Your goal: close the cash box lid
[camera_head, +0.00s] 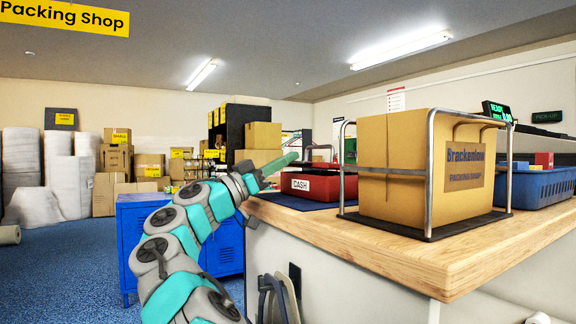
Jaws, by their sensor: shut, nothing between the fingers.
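The red cash box (327,187) with a white CASH label sits on a dark blue mat (278,199) near the left end of the wooden counter. A dark strip and a thin dark arched bar show above it, but I cannot tell how far its lid stands open. My gripper (290,157) is shut and empty. It reaches in from the left and shows just above the box's left end. I cannot tell whether it touches the box. My gripper hides part of the box's upper left area.
A carton (394,165) stands in a metal-railed frame (431,180) right of the cash box. A blue basket (540,187) is farther right on the wooden counter (400,250). A blue cabinet (133,240) stands behind my arm.

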